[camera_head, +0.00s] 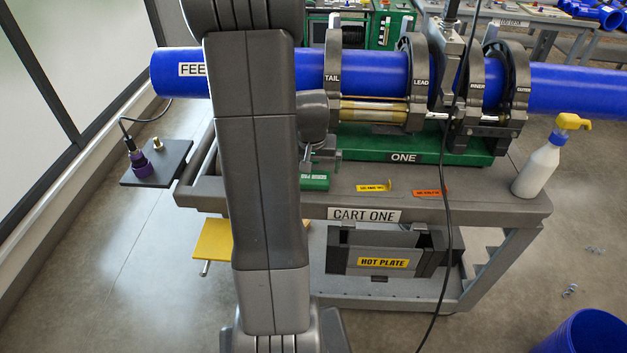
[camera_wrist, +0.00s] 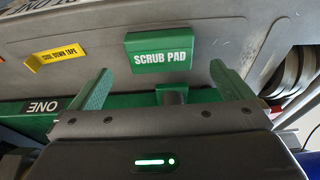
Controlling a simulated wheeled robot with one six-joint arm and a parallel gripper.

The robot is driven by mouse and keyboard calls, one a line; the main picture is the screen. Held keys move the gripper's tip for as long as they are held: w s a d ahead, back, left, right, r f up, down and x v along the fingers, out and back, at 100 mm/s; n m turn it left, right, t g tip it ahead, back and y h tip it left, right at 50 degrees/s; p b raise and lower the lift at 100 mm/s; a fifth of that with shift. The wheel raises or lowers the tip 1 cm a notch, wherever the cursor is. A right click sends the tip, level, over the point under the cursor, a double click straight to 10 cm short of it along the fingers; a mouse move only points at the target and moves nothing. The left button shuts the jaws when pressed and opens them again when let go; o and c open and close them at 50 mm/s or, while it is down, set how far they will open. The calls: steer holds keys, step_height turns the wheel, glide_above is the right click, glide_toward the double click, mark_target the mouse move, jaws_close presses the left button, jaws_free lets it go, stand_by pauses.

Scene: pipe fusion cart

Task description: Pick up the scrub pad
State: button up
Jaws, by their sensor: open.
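The scrub pad (camera_wrist: 162,57) is a green block with a white SCRUB PAD label. It lies flat on the grey cart top (camera_head: 520,200), left of the middle, and also shows in the head view (camera_head: 315,182). In the wrist view my gripper (camera_wrist: 160,69) is open, with one finger to each side of the pad's near edge. The fingers appear apart from the pad, and nothing is held. In the head view my arm hides part of the cart, and my gripper (camera_head: 318,158) shows only partly behind the pad.
A yellow tape piece (camera_head: 374,188) and an orange piece (camera_head: 429,193) lie right of the pad. A white spray bottle (camera_head: 540,165) stands at the right corner. The green clamp base (camera_head: 460,148) with the blue pipe (camera_head: 570,90) is behind. A black cable hangs across the cart front.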

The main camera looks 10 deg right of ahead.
mark_target(314, 177)
steer(key=shift+p+x, duration=0.45)
steer(key=shift+x, duration=2.6)
steer(key=shift+r, duration=0.1)
steer(key=c, duration=1)
